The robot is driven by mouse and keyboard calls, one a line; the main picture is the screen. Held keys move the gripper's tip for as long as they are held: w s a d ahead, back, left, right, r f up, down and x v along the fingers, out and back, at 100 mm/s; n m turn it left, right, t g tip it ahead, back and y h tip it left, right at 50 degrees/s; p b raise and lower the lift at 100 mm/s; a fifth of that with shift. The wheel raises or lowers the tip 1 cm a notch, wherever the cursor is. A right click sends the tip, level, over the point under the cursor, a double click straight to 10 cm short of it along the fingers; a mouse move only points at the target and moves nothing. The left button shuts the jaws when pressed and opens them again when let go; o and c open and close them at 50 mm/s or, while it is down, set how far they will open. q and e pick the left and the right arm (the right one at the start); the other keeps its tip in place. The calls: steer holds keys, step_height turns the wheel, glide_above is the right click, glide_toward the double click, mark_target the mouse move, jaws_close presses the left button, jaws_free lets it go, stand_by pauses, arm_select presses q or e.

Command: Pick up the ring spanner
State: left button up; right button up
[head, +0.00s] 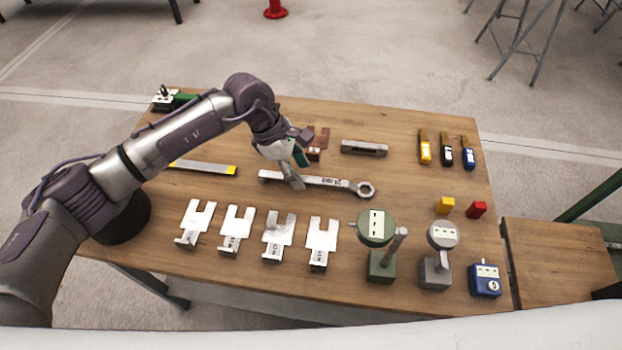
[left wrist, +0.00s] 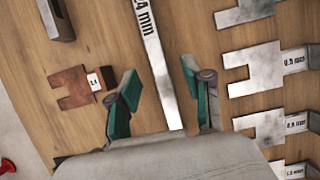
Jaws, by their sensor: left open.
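The ring spanner (head: 330,182) is a long grey tool lying flat on the wooden table, with its ring end at the right in the head view. In the left wrist view, its marked shaft (left wrist: 155,48) runs between my left gripper's fingers. My left gripper (head: 295,170) is open over the left part of the shaft, one finger to each side of it. The fingers stand apart from the shaft, and I cannot tell their exact height above the table. The gripper hides a little of the shaft in the head view. My right gripper is not in view.
A copper-coloured slotted plate (left wrist: 75,88) lies close beside the gripper. Several silver slotted shims (head: 237,225) lie along the front. A grey block (head: 364,148) lies behind the spanner. Dial gauges (head: 377,228) stand at front right. Bare table lies right of the ring end.

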arm_select(q)
steer(key=shift+x, duration=1.05)
jaws_close()
